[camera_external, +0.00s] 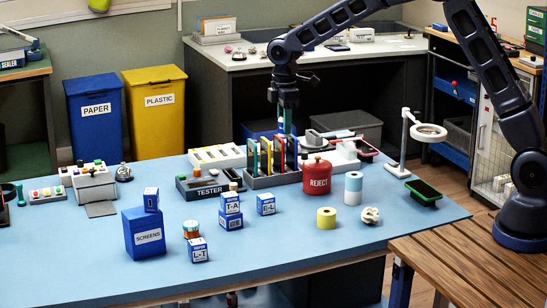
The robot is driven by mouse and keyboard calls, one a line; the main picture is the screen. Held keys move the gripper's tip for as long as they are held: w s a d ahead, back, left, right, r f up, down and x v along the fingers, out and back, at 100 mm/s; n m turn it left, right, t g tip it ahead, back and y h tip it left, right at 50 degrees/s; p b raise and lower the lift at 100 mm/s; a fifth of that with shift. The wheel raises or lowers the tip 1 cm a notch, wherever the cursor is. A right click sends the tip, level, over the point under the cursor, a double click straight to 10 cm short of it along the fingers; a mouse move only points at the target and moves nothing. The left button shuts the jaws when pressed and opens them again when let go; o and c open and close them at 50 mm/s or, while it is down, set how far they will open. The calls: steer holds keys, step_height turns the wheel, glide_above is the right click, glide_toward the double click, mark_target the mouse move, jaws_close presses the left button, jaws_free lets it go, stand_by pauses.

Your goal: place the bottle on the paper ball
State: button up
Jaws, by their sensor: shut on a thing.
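My gripper (286,108) points down above the back middle of the blue table. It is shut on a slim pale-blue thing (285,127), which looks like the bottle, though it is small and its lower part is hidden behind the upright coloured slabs. Nothing lies on the paper ball. My gripper is well apart from it.
A rack of upright slabs (266,157) stands just below my gripper. A red REJECT container (316,178), a white-and-blue cylinder (353,188) and a yellow roll (326,217) stand between it and the paper ball. A lamp (404,140) and dark green tray (423,190) stand at right.

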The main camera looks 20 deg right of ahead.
steer(key=s+d+r+n, duration=0.1)
steer(key=s+d+r, duration=0.1)
steer(key=s+d, duration=0.3)
steer(key=s+d+r, duration=0.3)
steer(key=s, duration=0.4)
steer(key=n, duration=0.2)
glide_above(372, 208)
step_height(372, 208, down, 20)
steer(key=shift+w+r, duration=0.1)
steer(key=shift+w, duration=0.05)
steer(key=shift+f, duration=0.2)
steer(key=o, duration=1)
steer(key=shift+c, duration=0.2)
step_height(372, 208, up, 12)
steer(key=shift+r, duration=0.15)
